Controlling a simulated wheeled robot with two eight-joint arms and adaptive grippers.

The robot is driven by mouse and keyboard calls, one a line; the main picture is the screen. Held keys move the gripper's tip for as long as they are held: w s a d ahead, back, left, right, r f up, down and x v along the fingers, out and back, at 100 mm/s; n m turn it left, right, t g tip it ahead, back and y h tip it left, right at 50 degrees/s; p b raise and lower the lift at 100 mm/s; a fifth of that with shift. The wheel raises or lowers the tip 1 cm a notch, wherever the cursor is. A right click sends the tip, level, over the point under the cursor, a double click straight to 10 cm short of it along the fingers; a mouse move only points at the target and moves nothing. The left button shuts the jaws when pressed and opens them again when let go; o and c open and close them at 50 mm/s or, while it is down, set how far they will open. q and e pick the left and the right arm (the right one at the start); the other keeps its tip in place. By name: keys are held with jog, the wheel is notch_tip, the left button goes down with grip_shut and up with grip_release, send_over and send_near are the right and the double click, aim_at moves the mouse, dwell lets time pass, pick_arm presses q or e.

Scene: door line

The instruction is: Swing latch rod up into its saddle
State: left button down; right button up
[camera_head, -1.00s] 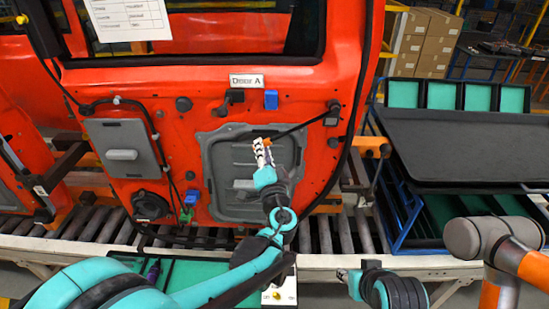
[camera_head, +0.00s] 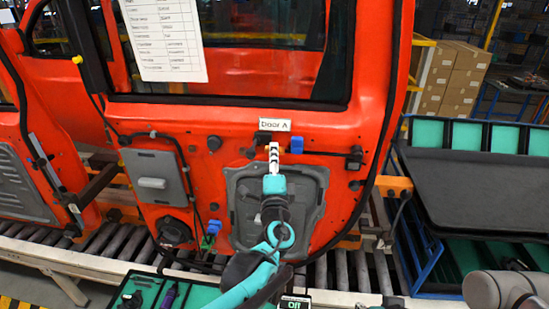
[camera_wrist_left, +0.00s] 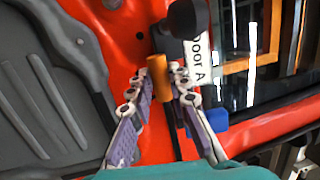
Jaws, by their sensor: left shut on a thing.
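The latch rod (camera_head: 325,154) is a thin black bar on the red door, running nearly level left from its black pivot (camera_head: 355,158). Its orange end (camera_wrist_left: 159,78) shows in the left wrist view between the fingers of my left gripper (camera_head: 274,158), which is shut on it. My gripper hides most of the rod's left part in the head view. A black block (camera_head: 262,137), apparently the saddle, sits below the "Door A" label; it also shows in the left wrist view (camera_wrist_left: 184,22). The orange end looks close beside it; I cannot tell whether the rod is seated. My right gripper is not in view.
A blue clip (camera_head: 297,144) sits just right of my left gripper. A grey recessed panel (camera_head: 310,195) lies below. A grey handle plate (camera_head: 155,177) is at left. A rack of dark trays (camera_head: 480,190) stands at right.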

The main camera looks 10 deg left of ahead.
pick_arm(q)
jog(key=shift+r, duration=0.15)
jog(key=c, duration=1.4)
grip_release()
jog(key=v, duration=1.2)
jog(key=shift+d, duration=0.1)
